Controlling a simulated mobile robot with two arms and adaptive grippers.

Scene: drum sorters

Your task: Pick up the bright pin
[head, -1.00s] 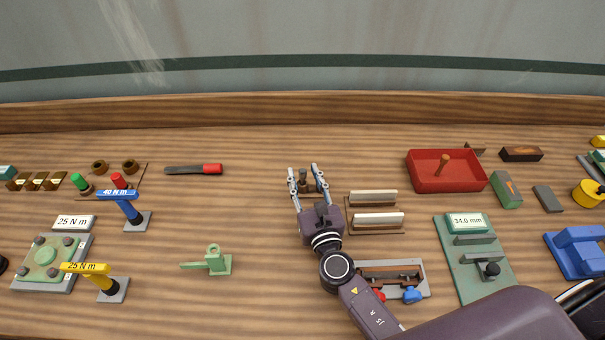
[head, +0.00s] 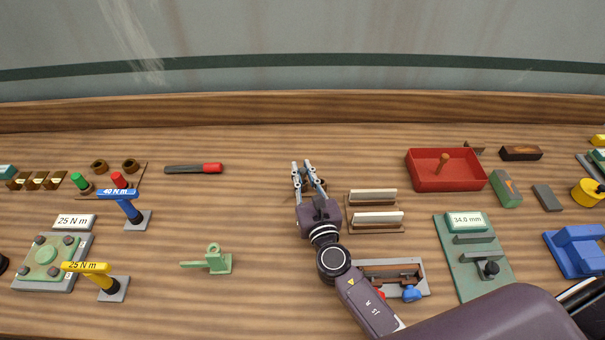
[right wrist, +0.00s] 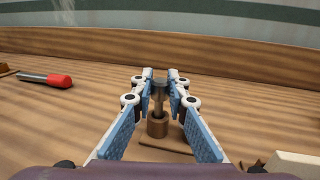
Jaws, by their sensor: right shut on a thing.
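The pin (right wrist: 159,98), grey metal with a wider head, stands upright between my right gripper's fingertips in the right wrist view. Its lower end meets a brown round collar (right wrist: 157,128) on a thin brown plate (right wrist: 165,147). I cannot tell how deep it sits in the collar. My right gripper (head: 304,166) is shut on the pin near its head; the gripper also shows in the right wrist view (right wrist: 160,80). In the head view the fingers mostly hide the pin. My left gripper is out of view.
Two white blocks in brown holders (head: 376,222) stand just right of my gripper. A red tray (head: 418,181) holding a brown peg is farther right. A red-handled tool (head: 205,169) lies to the left. The wood between it and my gripper is clear.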

